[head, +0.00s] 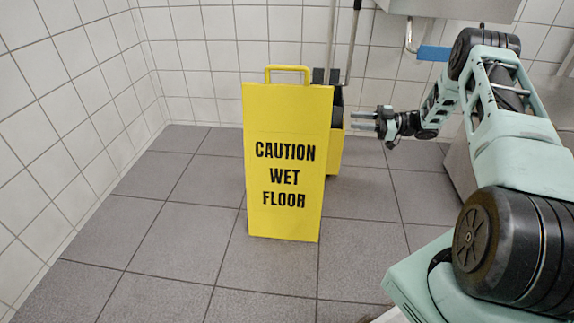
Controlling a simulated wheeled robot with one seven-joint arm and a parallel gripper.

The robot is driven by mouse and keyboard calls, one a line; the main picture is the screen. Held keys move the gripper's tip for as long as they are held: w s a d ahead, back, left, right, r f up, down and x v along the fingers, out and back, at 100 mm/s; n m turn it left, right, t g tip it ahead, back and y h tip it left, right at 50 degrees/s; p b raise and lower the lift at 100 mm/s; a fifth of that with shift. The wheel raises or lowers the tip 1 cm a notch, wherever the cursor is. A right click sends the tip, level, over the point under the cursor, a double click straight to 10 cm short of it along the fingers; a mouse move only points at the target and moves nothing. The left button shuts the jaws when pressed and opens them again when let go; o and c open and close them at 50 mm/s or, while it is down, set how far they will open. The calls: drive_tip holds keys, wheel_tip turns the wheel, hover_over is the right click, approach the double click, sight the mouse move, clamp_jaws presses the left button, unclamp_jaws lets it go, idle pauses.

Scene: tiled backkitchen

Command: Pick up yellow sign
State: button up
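The yellow sign (285,130) reads "CAUTION WET FLOOR" and stands upright on the grey tiled floor in the middle of the head view. A yellow handle loop is at its top. My gripper (362,120) is to the right of the sign, at about the height of its upper part, pointing left towards it. Its two fingers are apart with a gap between them, and nothing shows in it. It looks apart from the sign, though the exact depth between them is hard to tell.
A yellow mop bucket (335,155) with a dark wringer and upright poles stands behind the sign, partly hidden. White tiled walls (60,100) close in the left and back. A metal sink (450,8) hangs at the upper right. Floor is free left and front.

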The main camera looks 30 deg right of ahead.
drive_tip(key=b+x, duration=0.2)
drive_tip(key=x, duration=0.2)
drive_tip(key=b+x, duration=0.3)
drive_tip(key=x, duration=0.2)
drive_tip(key=b+x, duration=0.2)
drive_tip(key=x, duration=0.2)
drive_tip(key=shift+w+a+f+b, duration=0.15)
drive_tip(key=shift+a+f+b, duration=0.2)
drive_tip(key=shift+a+b, duration=0.05)
drive_tip(key=shift+w+a, duration=0.15)
drive_tip(key=shift+a, duration=0.05)
drive_tip(key=shift+r, duration=0.2)
clamp_jaws()
idle(0.5)
